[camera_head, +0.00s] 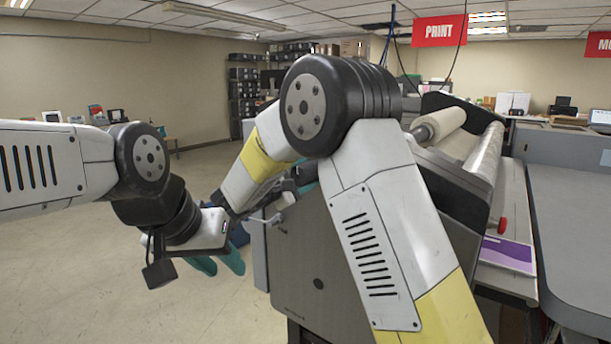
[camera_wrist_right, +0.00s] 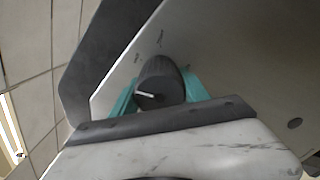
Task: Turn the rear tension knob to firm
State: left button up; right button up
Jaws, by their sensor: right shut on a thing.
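The tension knob (camera_wrist_right: 163,73) is a round black knob with a white pointer line, on the grey side panel of the laminator. In the right wrist view the pointer lies toward the left of the picture. Small dark lettering, too small to read, is on the panel above the knob. My right gripper (camera_wrist_right: 156,92) has its teal fingers on either side of the knob and is shut on it. In the head view the knob is hidden behind my right arm. My left gripper (camera_head: 218,264) hangs to the left of the laminator with its teal fingers apart, empty.
The laminator (camera_head: 318,262) stands in front of me with a white film roll (camera_head: 440,122) on top. A grey counter (camera_head: 575,215) fills the right side. The floor (camera_head: 90,270) at the left is clear.

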jog(key=shift+m, duration=0.4)
jog(key=o, duration=1.4)
jog(key=shift+c, duration=0.2)
jog(key=v, duration=0.8)
